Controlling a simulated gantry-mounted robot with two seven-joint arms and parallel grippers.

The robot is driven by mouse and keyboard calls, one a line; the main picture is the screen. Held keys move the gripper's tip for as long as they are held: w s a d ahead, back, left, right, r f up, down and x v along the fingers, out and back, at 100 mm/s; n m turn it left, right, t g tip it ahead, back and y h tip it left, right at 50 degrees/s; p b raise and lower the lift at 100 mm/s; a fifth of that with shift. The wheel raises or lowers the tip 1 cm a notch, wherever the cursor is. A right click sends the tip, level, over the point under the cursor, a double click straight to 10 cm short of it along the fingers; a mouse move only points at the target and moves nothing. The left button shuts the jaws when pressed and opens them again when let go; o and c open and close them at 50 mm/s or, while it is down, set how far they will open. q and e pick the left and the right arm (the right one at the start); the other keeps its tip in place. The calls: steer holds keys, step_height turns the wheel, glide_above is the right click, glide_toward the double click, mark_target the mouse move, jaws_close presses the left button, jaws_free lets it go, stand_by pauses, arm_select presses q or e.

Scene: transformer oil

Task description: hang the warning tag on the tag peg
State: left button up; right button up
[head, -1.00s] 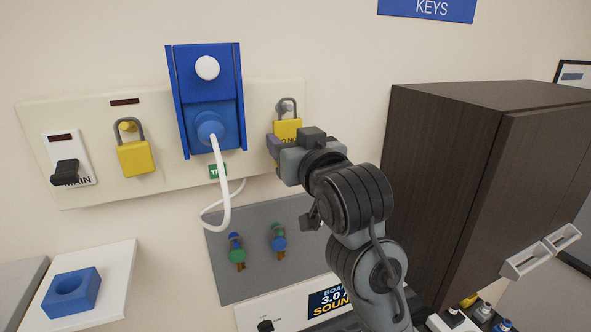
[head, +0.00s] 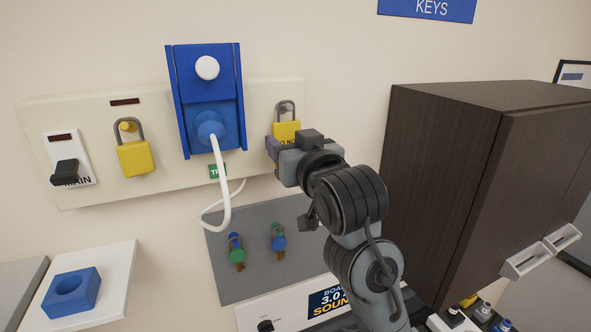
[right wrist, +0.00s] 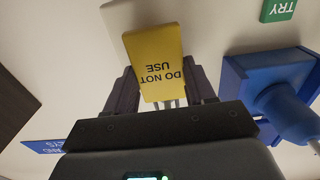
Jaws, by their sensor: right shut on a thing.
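The warning tag (head: 286,131) is a yellow, padlock-shaped piece with a grey shackle, lettered DO NOT USE. It is upright in front of the right end of the cream wall board. My right gripper (head: 279,150) is shut on its lower part. In the right wrist view the tag (right wrist: 155,62) sits between the two dark fingers of the gripper (right wrist: 162,90), lettering upside down. A faint greyish patch shows inside the shackle; I cannot tell whether the shackle is around the tag peg. My left gripper is out of view.
A similar yellow padlock (head: 134,157) hangs farther left on the cream board (head: 90,118). A blue housing (head: 205,85) with a plug and white cable is just left of the tag. A dark cabinet (head: 440,180) stands right of my right arm.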

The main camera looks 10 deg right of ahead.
stand_by(0.3)
steer(key=shift+f, duration=0.15)
stand_by(0.4)
steer(key=o, duration=1.1)
